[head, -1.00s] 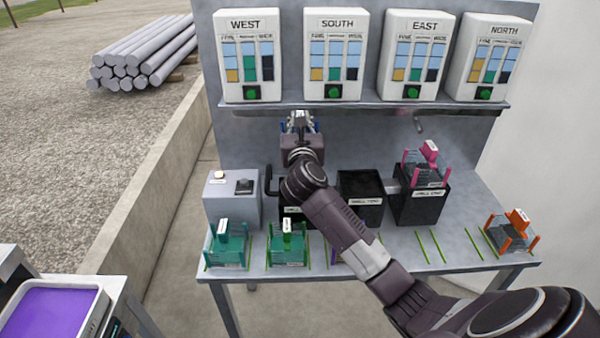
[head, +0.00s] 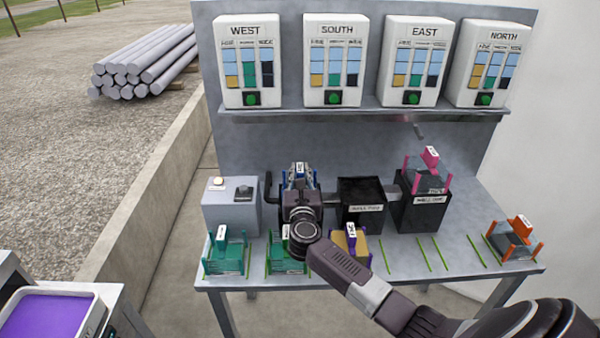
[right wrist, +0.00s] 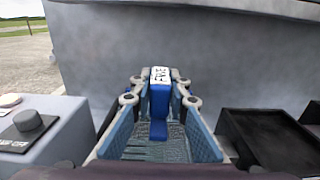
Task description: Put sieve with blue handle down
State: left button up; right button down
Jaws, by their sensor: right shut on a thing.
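The sieve with blue handle (head: 300,170) is in my right gripper (head: 301,187), between the grey control box and the middle black well. In the right wrist view, its blue handle (right wrist: 159,102) with a white label stands upright, with blue side walls around it. My right gripper is shut on it. The black well beneath is mostly hidden by my gripper and wrist. I cannot tell whether the sieve rests on that well or hangs just above it. My left gripper is out of view.
The grey control box (head: 230,212) stands left, the open middle well (head: 361,213) right. A pink-handled sieve (head: 428,170) sits on the right well (head: 422,215). Teal sieves (head: 226,252), a yellow-and-purple one (head: 350,241) and an orange one (head: 514,238) line the front edge. The shelf (head: 360,110) runs above.

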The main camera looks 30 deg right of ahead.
jog(key=c, duration=2.3)
grip_release()
jog(key=shift+f, duration=0.1)
jog(key=o, duration=0.5)
jog(key=shift+c, duration=0.2)
jog(key=shift+r, duration=0.3)
jog(key=shift+s+a+f, duration=0.2)
jog(key=shift+s, duration=0.1)
jog(key=b+v, duration=0.1)
jog(key=v, duration=1)
jog(key=shift+s, duration=0.25)
